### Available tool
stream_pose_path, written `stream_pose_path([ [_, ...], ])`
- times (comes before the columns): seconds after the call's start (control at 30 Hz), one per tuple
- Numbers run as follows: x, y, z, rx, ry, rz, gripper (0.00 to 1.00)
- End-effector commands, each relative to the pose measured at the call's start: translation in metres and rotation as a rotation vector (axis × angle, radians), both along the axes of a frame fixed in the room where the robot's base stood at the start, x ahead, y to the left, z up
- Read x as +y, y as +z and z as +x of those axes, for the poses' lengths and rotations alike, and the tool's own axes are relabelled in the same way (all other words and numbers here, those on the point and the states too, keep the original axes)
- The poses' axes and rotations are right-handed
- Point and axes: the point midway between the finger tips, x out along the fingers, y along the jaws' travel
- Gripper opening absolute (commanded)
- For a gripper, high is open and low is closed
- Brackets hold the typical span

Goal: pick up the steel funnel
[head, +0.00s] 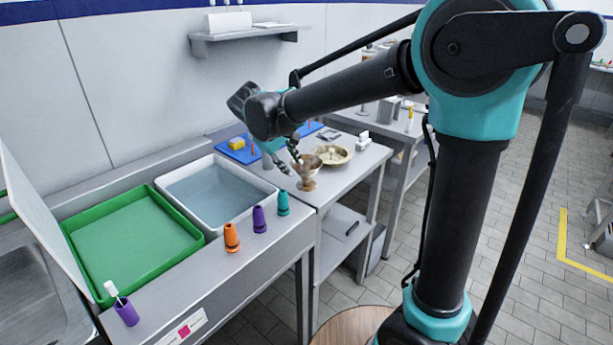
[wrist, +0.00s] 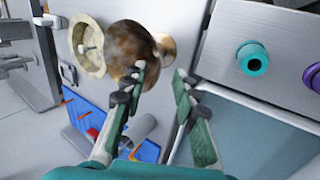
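The steel funnel (head: 309,167) stands upright near the front left corner of the right-hand grey table, wide bowl above and narrow lower part below. In the wrist view its dark, brownish reflective bowl (wrist: 128,42) is near the top centre, with the paler narrow part to its right. My gripper (head: 292,157) is beside the funnel's left side in the head view. In the wrist view its two green-padded fingers (wrist: 160,74) are spread, with nothing held. The left finger overlaps the lower edge of the bowl; I cannot tell whether it touches.
A shallow beige dish (head: 335,154) stands close behind the funnel. A blue board (head: 240,150) lies at the back.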

Motion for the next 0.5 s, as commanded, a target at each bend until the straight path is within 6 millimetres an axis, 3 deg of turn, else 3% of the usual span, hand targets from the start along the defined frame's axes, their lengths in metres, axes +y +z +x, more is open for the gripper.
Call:
stream_pose_path([
  [0.17, -0.003, -0.008, 0.004, 0.001, -0.001, -0.001, 0.29],
  [0.5, -0.017, -0.044, 0.025, -0.001, -0.002, 0.001, 0.29],
])
